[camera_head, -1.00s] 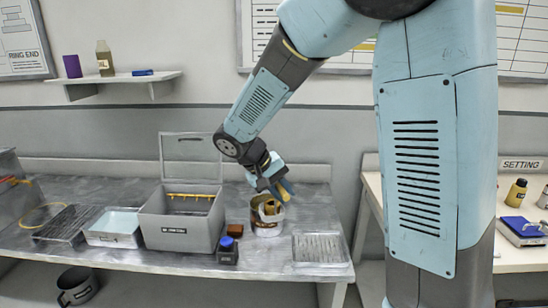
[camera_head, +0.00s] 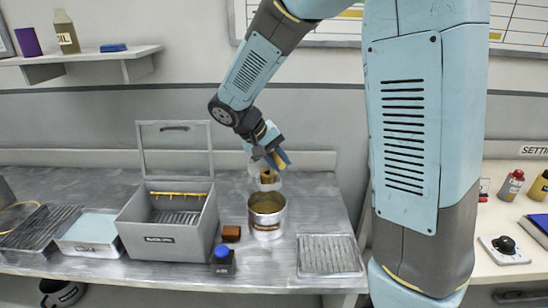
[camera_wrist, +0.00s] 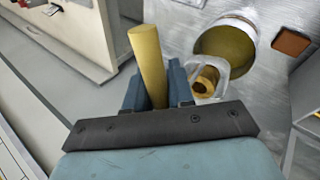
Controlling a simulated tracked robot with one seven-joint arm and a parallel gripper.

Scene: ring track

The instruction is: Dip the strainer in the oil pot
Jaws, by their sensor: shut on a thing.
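My gripper (camera_head: 277,158) is shut on the yellow handle of the strainer. In the wrist view the handle (camera_wrist: 147,55) stands between my fingers (camera_wrist: 156,88). A pale loop with a yellow-brown round piece (camera_wrist: 207,80), which looks like the strainer's head, is right of the fingers. In the head view it (camera_head: 268,178) appears just above the far rim of the oil pot; the gap between them is hard to tell. The oil pot (camera_head: 267,226) is a metal can with yellow inside and stands upright on the bench. Its open mouth (camera_wrist: 226,45) shows in the wrist view.
A grey open-lidded box (camera_head: 170,240) stands left of the pot. A brown block (camera_head: 231,233) and a blue-capped bottle (camera_head: 222,262) sit between them. A ribbed tray (camera_head: 328,255) lies to the right. A pale blue tray (camera_head: 90,234) is further left. The bench behind the pot is mostly clear.

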